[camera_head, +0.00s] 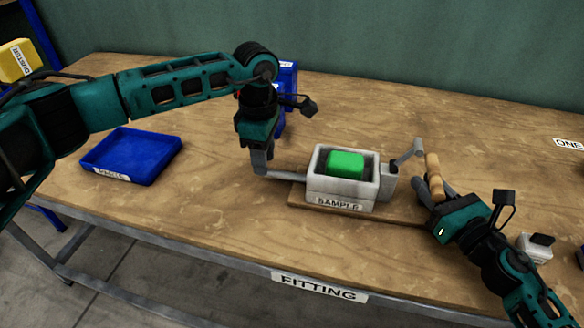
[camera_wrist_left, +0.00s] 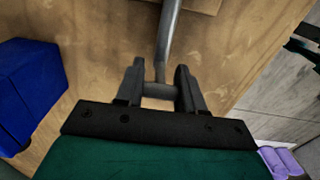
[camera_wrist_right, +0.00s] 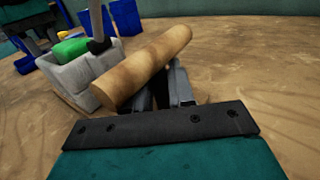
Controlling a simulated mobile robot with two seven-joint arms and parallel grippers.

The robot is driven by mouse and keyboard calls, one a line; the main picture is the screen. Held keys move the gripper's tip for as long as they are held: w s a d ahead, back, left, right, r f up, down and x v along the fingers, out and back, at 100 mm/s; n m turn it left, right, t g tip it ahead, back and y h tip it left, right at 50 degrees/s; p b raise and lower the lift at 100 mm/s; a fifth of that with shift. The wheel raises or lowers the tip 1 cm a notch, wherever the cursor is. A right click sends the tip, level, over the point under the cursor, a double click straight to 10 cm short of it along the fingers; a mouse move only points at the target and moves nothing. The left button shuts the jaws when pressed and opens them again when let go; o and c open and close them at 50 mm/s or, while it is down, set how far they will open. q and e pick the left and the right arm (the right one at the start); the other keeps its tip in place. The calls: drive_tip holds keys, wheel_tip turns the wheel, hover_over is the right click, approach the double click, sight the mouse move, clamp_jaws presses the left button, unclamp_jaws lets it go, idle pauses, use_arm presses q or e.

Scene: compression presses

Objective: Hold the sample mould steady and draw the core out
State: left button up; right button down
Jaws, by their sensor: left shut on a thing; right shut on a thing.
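The sample mould (camera_head: 340,192) is a pale box labelled SAMPLE on a brown board, and it also shows in the right wrist view (camera_wrist_right: 80,72). A green block (camera_head: 346,164) sits inside its open top. A grey bar (camera_head: 285,176) runs from its left side. My left gripper (camera_head: 258,165) is shut on the end of this bar, seen close in the left wrist view (camera_wrist_left: 160,90). A grey crank arm (camera_head: 405,154) rises at the mould's right side to a wooden handle (camera_head: 433,172). My right gripper (camera_head: 440,198) is shut at this handle; its fingertips are partly hidden behind the wood (camera_wrist_right: 145,70).
A blue tray (camera_head: 133,155) lies on the left of the wooden table (camera_head: 230,215). Blue bins (camera_head: 287,80) stand behind my left gripper. A small white and black item (camera_head: 537,246) is at the right. The table behind the mould is clear.

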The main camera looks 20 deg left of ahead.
use_arm(q)
drive_tip(key=shift+a, duration=1.35)
use_arm(e)
drive_tip(key=shift+w+d, duration=0.1)
drive_tip(key=shift+d, duration=0.05)
use_arm(q)
drive_tip(key=o, duration=1.3)
drive_tip(key=shift+d, duration=0.1)
drive_tip(key=shift+c, duration=0.2)
wheel_tip(320, 180, up, 12)
use_arm(e)
drive_tip(key=c, duration=0.9)
unclamp_jaws()
